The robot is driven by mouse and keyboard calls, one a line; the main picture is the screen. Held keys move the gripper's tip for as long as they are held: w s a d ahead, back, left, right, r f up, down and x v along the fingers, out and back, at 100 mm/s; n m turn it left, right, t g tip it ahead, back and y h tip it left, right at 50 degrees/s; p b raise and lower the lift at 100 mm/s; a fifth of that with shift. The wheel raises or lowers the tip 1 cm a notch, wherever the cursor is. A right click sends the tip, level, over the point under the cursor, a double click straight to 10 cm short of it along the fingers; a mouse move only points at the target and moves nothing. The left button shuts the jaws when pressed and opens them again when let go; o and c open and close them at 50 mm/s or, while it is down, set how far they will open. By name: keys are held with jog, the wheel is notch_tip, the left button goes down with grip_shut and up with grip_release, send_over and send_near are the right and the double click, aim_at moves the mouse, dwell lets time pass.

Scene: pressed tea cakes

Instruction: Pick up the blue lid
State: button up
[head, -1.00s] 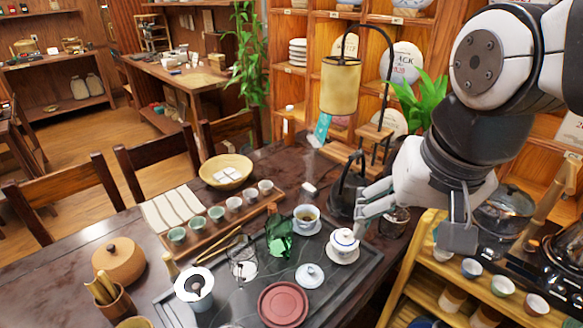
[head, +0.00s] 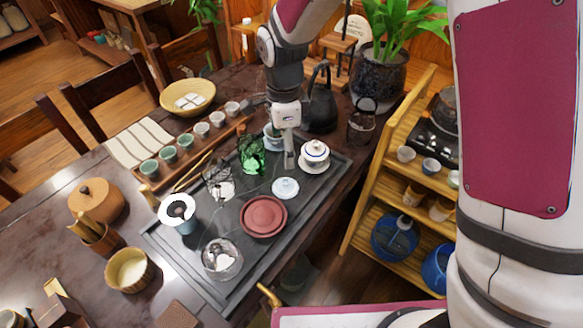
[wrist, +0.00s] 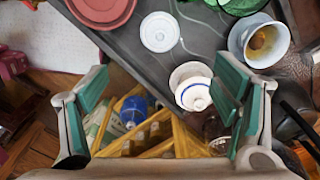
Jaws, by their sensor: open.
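A small pale blue-white lid (head: 285,188) with a knob lies on the dark tea tray (head: 240,268), between a red-brown round dish and a lidded white cup. The lid also shows near the top middle of the wrist view (wrist: 159,31). My gripper (head: 288,150) is above the tray, just behind the lid in the head view. In the wrist view my gripper (wrist: 165,76) has its fingers wide apart with nothing held between them. The lid is beyond the fingertips there, toward the top of the picture.
The lidded white cup (head: 314,155) on a saucer stands right of the lid. The red-brown dish (head: 263,217) is close at its left. A green glass vessel (head: 252,155) and a tea-filled cup (wrist: 262,42) are nearby. A wooden shelf (head: 385,190) stands at the right.

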aim_at(285, 181)
notch_tip(285, 181, down, 15)
jog(key=shift+a+r+p, duration=0.1)
jog(key=shift+r+p, duration=0.05)
jog(key=shift+p, duration=0.25)
jog(key=c, duration=1.4)
